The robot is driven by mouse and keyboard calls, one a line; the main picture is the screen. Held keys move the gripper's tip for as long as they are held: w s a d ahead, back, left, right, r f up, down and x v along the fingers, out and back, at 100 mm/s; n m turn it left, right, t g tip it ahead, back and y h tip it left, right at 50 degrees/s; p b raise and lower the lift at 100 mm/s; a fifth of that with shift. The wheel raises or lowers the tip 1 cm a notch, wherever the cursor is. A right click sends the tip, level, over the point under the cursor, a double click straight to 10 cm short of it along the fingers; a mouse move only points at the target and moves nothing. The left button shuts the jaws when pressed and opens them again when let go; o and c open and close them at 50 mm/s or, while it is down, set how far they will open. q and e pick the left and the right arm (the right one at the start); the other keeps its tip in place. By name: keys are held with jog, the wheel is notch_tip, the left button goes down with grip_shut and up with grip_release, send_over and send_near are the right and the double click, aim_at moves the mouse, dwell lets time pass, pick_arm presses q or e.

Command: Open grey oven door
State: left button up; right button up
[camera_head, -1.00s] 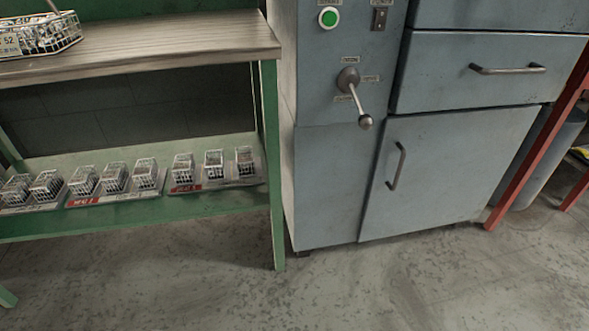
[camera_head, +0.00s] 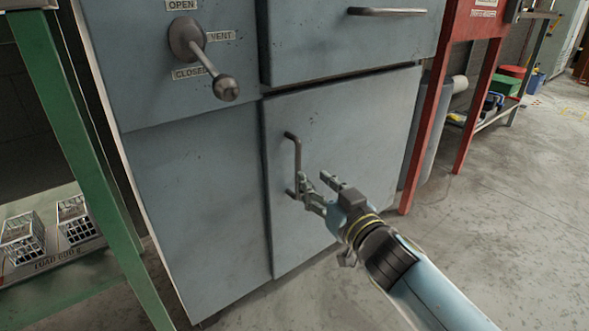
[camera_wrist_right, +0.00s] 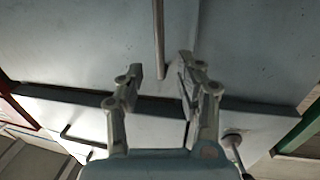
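The grey oven door (camera_head: 345,150) is the lower blue-grey panel of the cabinet and looks shut. Its vertical bar handle (camera_head: 296,155) is near the door's left edge. My right gripper (camera_head: 316,181) is at the handle's lower part, with its fingers apart. In the right wrist view, the handle (camera_wrist_right: 158,40) runs between the two open fingers of the right gripper (camera_wrist_right: 160,68), with a gap on each side. I cannot tell whether a finger touches the handle. My left gripper is not in view.
A lever (camera_head: 208,62) with OPEN, VENT and CLOSED labels sticks out at upper left. A drawer (camera_head: 345,40) is above the door. A green bench (camera_head: 85,150) with wire baskets stands left, a red frame (camera_head: 430,125) right. The floor (camera_head: 500,240) at right is clear.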

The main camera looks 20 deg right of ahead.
aim_at(300, 166)
jog(key=w, duration=0.4)
jog(key=w+a+b, duration=0.1)
jog(key=w, duration=0.2)
jog(key=shift+w+f, duration=0.1)
jog(key=shift+f, duration=0.05)
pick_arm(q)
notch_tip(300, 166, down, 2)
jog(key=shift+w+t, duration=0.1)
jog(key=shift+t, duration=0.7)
pick_arm(e)
jog(key=shift+w+a, duration=0.1)
jog(key=shift+w, duration=0.3)
jog(key=shift+c, duration=0.4)
grip_shut()
